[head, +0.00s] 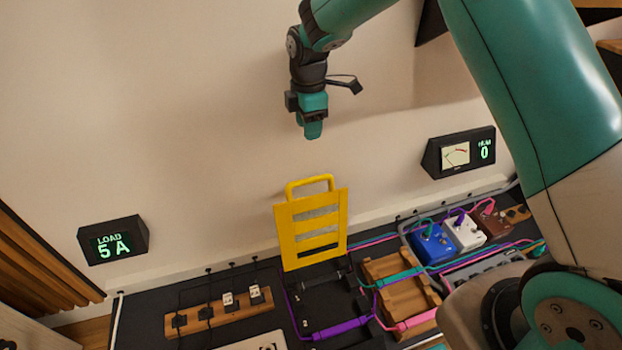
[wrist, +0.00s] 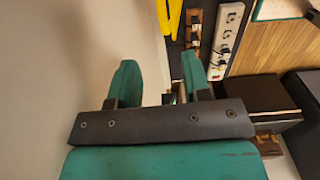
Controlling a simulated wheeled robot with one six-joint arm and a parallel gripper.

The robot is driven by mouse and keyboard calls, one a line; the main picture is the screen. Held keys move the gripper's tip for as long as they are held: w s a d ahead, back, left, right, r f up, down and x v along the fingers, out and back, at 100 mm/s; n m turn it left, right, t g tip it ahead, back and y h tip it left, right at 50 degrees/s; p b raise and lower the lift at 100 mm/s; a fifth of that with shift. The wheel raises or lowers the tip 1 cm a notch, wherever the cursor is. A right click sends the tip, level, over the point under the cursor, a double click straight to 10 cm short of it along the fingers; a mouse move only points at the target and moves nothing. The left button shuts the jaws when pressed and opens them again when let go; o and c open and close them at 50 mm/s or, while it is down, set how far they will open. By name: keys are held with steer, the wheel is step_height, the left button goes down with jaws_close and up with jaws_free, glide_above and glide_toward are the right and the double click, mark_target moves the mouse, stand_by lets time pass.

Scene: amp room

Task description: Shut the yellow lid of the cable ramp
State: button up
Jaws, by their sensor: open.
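The yellow lid (head: 311,229) of the cable ramp stands upright, swung open, with a loop handle at its top edge. The black ramp base (head: 325,300) lies below it on the dark board, with a purple cable across its front. My gripper (head: 312,132) is above the lid, apart from it, pointing down near the wall. In the wrist view my gripper (wrist: 158,85) shows two green fingers apart with nothing between them. A piece of the yellow lid (wrist: 170,16) shows at the top of that view, beyond the fingers.
A wooden strip with plugs (head: 220,311) lies left of the ramp. A wooden cable tray (head: 398,285) and several pedals, one of them blue (head: 432,244), are to the right. Wall displays read LOAD 5 A (head: 113,240) and HUM 0 (head: 460,153). The wall behind the lid is bare.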

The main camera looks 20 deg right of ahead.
mark_target(315, 178)
steer(key=f+b, duration=0.1)
steer(key=f, duration=0.4)
steer(key=d+f+b, duration=0.1)
steer(key=f, duration=0.4)
steer(key=f+b, duration=0.1)
steer(key=f, duration=0.4)
steer(key=shift+d+f+b, duration=0.15)
steer(key=shift+d+b, duration=0.15)
steer(key=shift+b, duration=0.05)
steer(key=shift+f, duration=0.6)
steer(key=shift+c, duration=0.3)
